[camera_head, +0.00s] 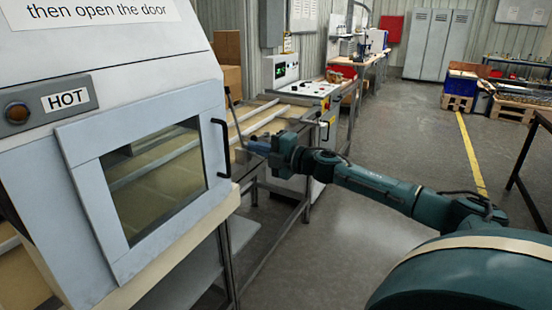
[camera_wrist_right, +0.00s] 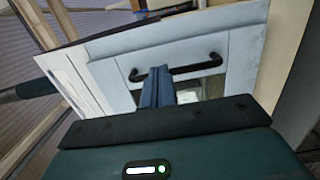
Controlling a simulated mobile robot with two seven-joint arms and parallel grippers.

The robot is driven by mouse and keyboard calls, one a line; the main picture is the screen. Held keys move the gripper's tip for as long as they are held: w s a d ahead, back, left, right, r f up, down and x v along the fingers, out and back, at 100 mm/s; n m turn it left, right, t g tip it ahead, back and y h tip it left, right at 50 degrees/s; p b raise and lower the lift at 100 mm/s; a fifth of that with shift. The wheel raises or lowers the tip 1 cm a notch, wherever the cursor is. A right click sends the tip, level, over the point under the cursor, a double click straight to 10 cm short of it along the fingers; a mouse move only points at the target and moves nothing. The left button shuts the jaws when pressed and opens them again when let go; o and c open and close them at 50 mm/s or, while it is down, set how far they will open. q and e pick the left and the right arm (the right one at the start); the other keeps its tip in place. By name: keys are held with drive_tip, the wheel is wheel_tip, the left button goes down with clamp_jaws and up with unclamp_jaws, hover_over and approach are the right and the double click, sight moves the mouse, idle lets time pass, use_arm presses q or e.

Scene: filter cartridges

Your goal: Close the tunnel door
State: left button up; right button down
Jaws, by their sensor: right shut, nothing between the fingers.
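The tunnel door (camera_head: 85,180) is a pale grey panel with a window, on the left in the head view. It looks about flush with the housing; I cannot tell whether it is fully shut. Its black handle (camera_head: 223,148) stands upright at the door's right edge. My right gripper (camera_head: 250,146) is just right of the handle, with its fingers pointing at it. In the wrist view the door (camera_wrist_right: 118,72) fills the upper middle, and the blue fingers (camera_wrist_right: 158,74) are together and empty, overlapping the handle (camera_wrist_right: 208,66) in the picture. Contact cannot be told. My left gripper is out of view.
The tunnel housing (camera_head: 110,60) carries a HOT label (camera_head: 68,99) and an amber lamp (camera_head: 17,113). A conveyor frame and control box (camera_head: 300,88) stand behind my right gripper. The floor (camera_head: 390,130) is open to the right. Crates (camera_head: 460,90) lie at the back right.

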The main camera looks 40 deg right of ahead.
use_arm(q)
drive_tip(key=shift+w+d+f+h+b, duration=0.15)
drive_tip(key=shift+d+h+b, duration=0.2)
drive_tip(key=shift+b, duration=0.6)
use_arm(e)
drive_tip(key=v, duration=0.5)
drive_tip(key=shift+d+r, duration=0.1)
drive_tip(key=shift+d, duration=0.05)
